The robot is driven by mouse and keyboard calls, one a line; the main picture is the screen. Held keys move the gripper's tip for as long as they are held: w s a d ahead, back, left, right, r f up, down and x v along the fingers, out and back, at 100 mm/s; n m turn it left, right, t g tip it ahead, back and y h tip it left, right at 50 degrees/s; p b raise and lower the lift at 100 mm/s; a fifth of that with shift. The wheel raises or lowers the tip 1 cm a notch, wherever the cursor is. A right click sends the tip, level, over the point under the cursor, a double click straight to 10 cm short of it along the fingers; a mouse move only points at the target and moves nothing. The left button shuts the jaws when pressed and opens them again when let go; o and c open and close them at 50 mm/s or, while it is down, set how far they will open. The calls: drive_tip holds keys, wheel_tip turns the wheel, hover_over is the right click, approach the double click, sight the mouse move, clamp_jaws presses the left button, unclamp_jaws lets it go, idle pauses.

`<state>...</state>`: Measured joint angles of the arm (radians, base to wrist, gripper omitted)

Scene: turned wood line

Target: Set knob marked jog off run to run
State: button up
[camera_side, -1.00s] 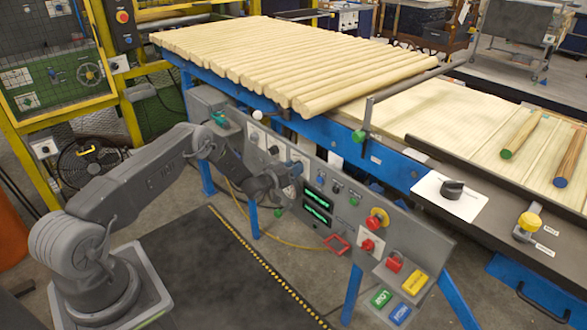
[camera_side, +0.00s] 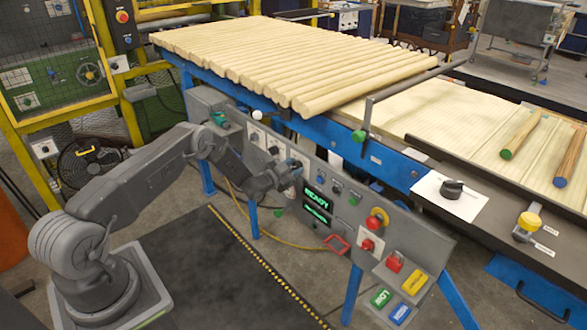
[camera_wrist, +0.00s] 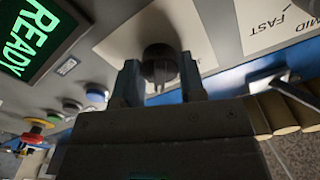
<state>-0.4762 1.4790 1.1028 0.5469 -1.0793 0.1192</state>
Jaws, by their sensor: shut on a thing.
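A black knob (camera_wrist: 158,66) on a pale plate shows in the wrist view, between the two fingers of my gripper (camera_wrist: 160,82). The gripper is shut on this knob. The knob's pointer and the words on its plate cannot be read, so its setting cannot be told. In the side view my gripper (camera_side: 293,172) is at the grey control panel (camera_side: 330,226), just left of the green display, and hides the knob.
The green display (camera_wrist: 30,35) reads READY. A plate marked MID and FAST (camera_wrist: 275,24) is to the right in the wrist view.

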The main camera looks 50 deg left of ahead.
drive_tip(key=shift+m, duration=0.8)
drive_tip(key=o, duration=0.9)
drive_tip(key=s, duration=1.4)
